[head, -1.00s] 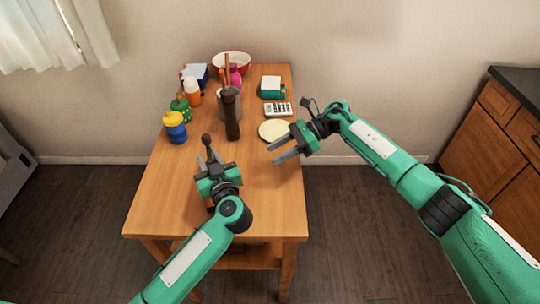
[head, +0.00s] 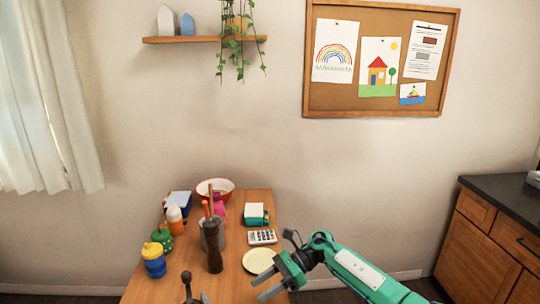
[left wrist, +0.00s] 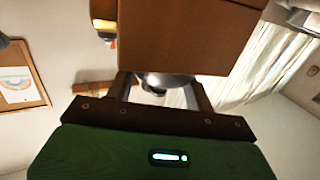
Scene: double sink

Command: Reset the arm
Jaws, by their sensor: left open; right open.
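My right arm reaches in from the lower right in the head view. Its gripper (head: 264,287) is open and empty, just in front of the cream plate (head: 259,261) and near the right edge of the wooden table (head: 234,285).
A wooden cabinet (head: 490,242) is at the right. A shelf (head: 204,39) and a corkboard (head: 381,99) are on the wall.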

